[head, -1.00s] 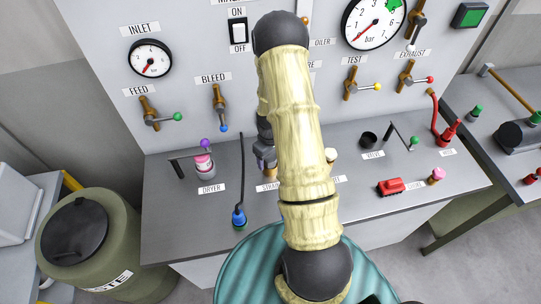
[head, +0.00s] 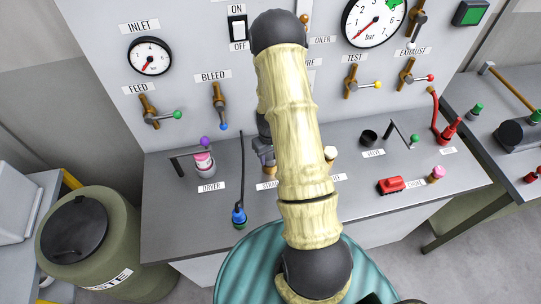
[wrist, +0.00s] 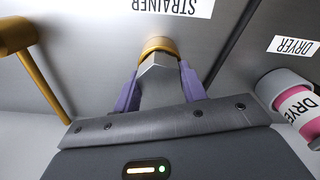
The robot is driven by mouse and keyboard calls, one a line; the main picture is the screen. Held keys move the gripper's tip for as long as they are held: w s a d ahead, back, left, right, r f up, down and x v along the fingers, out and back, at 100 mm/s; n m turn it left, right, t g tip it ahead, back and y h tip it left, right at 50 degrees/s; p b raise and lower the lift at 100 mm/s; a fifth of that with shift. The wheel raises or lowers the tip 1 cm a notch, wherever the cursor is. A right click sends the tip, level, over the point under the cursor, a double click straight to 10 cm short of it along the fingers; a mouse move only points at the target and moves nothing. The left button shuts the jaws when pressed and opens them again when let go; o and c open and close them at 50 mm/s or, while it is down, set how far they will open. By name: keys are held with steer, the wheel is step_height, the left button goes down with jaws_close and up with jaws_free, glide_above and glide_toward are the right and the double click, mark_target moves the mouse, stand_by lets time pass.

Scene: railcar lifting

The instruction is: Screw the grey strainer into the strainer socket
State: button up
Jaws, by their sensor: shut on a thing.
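The grey strainer (wrist: 158,82) sits between the purple fingers of my gripper (wrist: 159,88) in the wrist view. My gripper is shut on it. The brass strainer socket (wrist: 159,45) is at the strainer's far end, by the STRAINER label (wrist: 172,5). The strainer's end meets the brass ring in this view; how deep it sits I cannot tell. In the head view my gripper (head: 264,152) is at the socket (head: 270,172), partly hidden behind my arm, and the strainer cannot be made out there.
The pink-banded dryer (head: 204,165) stands left of my gripper, with a black lever beside it. The valve cup (head: 368,138) and red block (head: 390,186) are to the right. The gauge panel rises behind.

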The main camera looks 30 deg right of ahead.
steer(key=m, duration=0.6)
steer(key=shift+m, duration=0.3)
steer(key=m, duration=0.5)
steer(key=shift+m, duration=0.4)
steer(key=o, duration=0.8)
